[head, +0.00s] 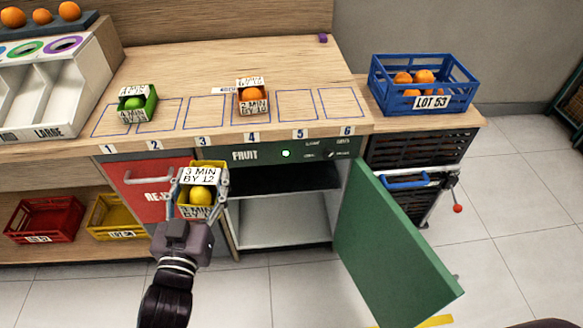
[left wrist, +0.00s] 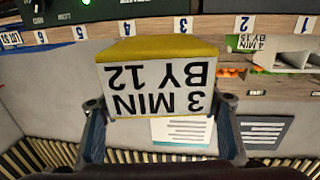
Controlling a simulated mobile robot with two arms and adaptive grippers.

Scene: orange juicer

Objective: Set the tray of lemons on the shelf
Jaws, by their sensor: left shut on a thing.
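My left gripper (head: 201,183) is shut on a small yellow tray (head: 183,207) with a white label reading "3 MIN BY 12". A yellow lemon (head: 201,195) shows in the tray; the label hides part of the load. I hold the tray in front of the counter, left of the open FRUIT cabinet. In the left wrist view the tray (left wrist: 170,48) sits between the fingers, its label upside down. The cabinet has a pale shelf (head: 287,201) below a dark upper space. Its green door (head: 390,250) stands open to the right. My right gripper is not in view.
A green tray of limes (head: 152,100) and a tray of oranges (head: 251,107) stand on the numbered counter. A blue crate of oranges (head: 390,95) stands at right. Red (head: 62,215) and yellow bins (head: 105,222) sit low at left. The open door juts over the floor.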

